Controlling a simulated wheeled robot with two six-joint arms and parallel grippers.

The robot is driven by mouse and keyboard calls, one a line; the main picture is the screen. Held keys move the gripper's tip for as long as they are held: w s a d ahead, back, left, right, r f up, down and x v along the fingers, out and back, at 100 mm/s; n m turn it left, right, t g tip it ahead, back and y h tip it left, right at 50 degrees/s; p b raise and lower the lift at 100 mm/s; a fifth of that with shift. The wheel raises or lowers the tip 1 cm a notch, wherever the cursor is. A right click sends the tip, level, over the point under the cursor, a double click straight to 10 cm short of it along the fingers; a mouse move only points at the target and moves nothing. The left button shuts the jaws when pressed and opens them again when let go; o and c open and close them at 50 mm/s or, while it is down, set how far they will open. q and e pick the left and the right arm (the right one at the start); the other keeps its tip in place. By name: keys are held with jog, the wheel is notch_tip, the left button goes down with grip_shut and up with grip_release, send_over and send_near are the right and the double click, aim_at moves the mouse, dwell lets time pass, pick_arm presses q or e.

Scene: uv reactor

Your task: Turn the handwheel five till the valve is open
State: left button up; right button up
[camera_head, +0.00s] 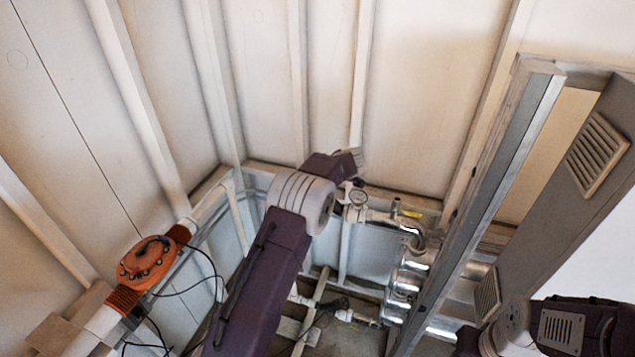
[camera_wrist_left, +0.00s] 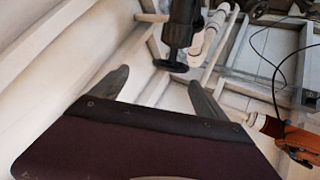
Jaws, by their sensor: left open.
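No handwheel marked five can be made out with certainty. In the left wrist view a black fitting (camera_wrist_left: 182,35) with a wider end stands in front of a white pipe, just beyond my left gripper (camera_wrist_left: 158,92). The gripper's two grey fingers are spread wide, with nothing between them, and the fitting appears apart from them. In the head view my left arm reaches up to the pipework at the far corner, its wrist hiding part of it. My right gripper is out of view.
An orange flanged housing (camera_head: 148,262) with black cables sits on a white pipe at left. Shiny metal cylinders (camera_head: 405,281) stand right of my left arm. A grey metal post (camera_head: 497,190) and vented panel (camera_head: 598,155) bound the right side. Ribbed pale walls close the back.

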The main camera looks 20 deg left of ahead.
pick_arm(q)
jog(key=f+m+t+h+b, duration=0.1)
jog(key=m+b, duration=0.1)
jog(key=m+t+b, duration=0.1)
jog(key=b, duration=0.1)
jog(key=shift+a+f+m+t+h, duration=0.1)
jog(key=shift+f+m+t+h, duration=0.25)
jog(key=shift+m+t+h, duration=0.05)
notch_tip(320, 180, down, 9)
jog(key=s+m+t+h+b, duration=0.1)
jog(key=s+m+h+b, duration=0.1)
jog(key=m+h+b, duration=0.4)
jog(key=s+a+r+t+h+b, duration=0.3)
jog(key=a+r+t+h+b, duration=0.1)
jog(key=a+t+h, duration=0.25)
jog(key=shift+y, duration=0.45)
jog(key=p+x, duration=0.1)
jog(key=x, duration=0.1)
jog(key=p+x, duration=0.1)
jog(key=x, duration=0.2)
jog(key=p+x, duration=0.1)
jog(key=x, duration=0.1)
jog(key=shift+w+a+f+p, duration=0.1)
jog(key=shift+w+f+p, duration=0.15)
jog(key=shift+w+p, duration=0.1)
jog(key=shift+w+f, duration=0.1)
jog(key=shift+w, duration=0.25)
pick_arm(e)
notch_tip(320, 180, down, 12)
